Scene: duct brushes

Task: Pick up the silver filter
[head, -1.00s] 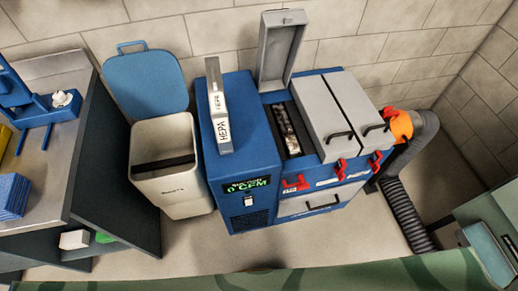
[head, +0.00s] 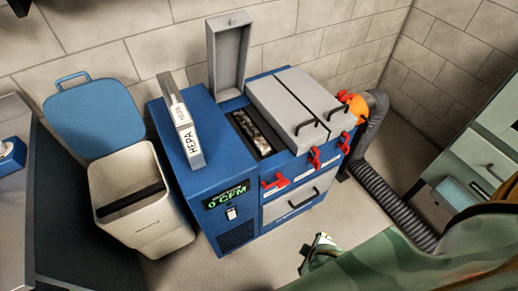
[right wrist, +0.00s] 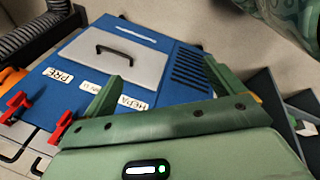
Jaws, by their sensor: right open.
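A silver-grey, mottled piece (head: 257,130), which looks like the silver filter, sits in the open slot on top of the blue filter machine (head: 190,170). The grey lid (head: 229,55) of that slot stands up behind it. My right gripper (head: 322,242) shows in the head view low in front of the machine, well apart from the slot, partly hidden by my arm. In the right wrist view its two green fingers are spread and empty (right wrist: 160,70), before the machine's front panel. The filter does not show in that view. My left gripper is not in view.
A white filter block marked HEPA (head: 183,125) stands on the machine. Two closed grey lids (head: 300,105) and red latches (head: 275,181) are right of the slot. A bin (head: 140,200) with a raised blue lid stands left. A black hose (head: 385,195) runs along the right.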

